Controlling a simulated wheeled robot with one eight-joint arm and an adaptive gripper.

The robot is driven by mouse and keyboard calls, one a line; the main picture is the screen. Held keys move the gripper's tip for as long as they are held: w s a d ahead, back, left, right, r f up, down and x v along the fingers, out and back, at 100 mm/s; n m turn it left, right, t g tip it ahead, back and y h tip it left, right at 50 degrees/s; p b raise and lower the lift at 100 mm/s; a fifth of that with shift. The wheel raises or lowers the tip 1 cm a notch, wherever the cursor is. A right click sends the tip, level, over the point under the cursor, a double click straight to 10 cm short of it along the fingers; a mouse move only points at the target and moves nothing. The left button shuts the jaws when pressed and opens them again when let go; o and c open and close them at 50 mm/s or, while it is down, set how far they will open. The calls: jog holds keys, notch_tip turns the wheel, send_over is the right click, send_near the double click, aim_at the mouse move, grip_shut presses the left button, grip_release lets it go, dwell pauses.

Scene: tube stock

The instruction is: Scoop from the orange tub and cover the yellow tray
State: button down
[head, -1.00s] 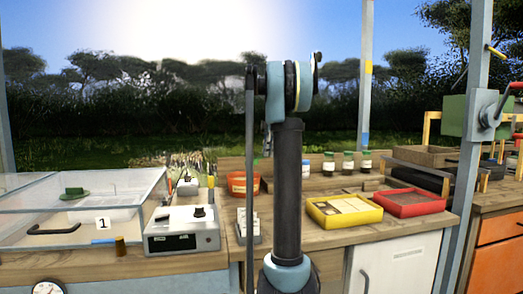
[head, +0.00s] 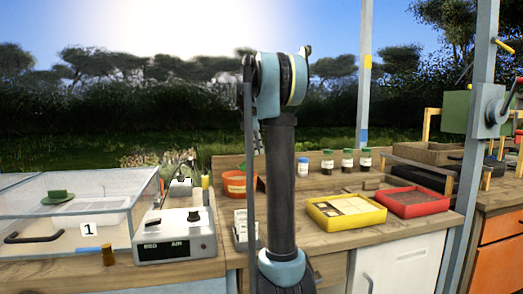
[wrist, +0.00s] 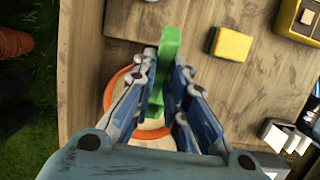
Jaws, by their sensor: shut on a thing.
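The orange tub (head: 236,186) stands on the bench left of my upright arm, which hides part of it. In the wrist view its orange rim (wrist: 117,88) shows around and below my gripper (wrist: 165,88). The gripper is shut on a green handle (wrist: 169,48), which I take to be the scoop's. The scoop's lower end is hidden by the fingers, so I cannot tell its load. The yellow tray (head: 371,220) lies right of my arm and shows pale patches and a darker strip inside. The gripper is hidden in the head view.
A red tray (head: 443,204) touches or nearly touches the yellow tray's right side. Several jars (head: 347,161) stand behind. A balance-like device (head: 174,236) and a clear box (head: 60,226) are on the left. A yellow block (wrist: 231,44) lies near the tub in the wrist view.

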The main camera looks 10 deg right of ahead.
aim_at(254, 158)
jog(key=shift+a+f+h, duration=0.2)
jog(key=shift+a+h, duration=0.45)
jog(key=shift+h, duration=0.45)
jog(key=shift+a+f, duration=0.15)
jog(key=shift+f, duration=2.6)
jog(key=shift+r+y, duration=0.95)
jog(key=shift+y, duration=0.55)
notch_tip(254, 158, up, 11)
jog(key=y, duration=0.5)
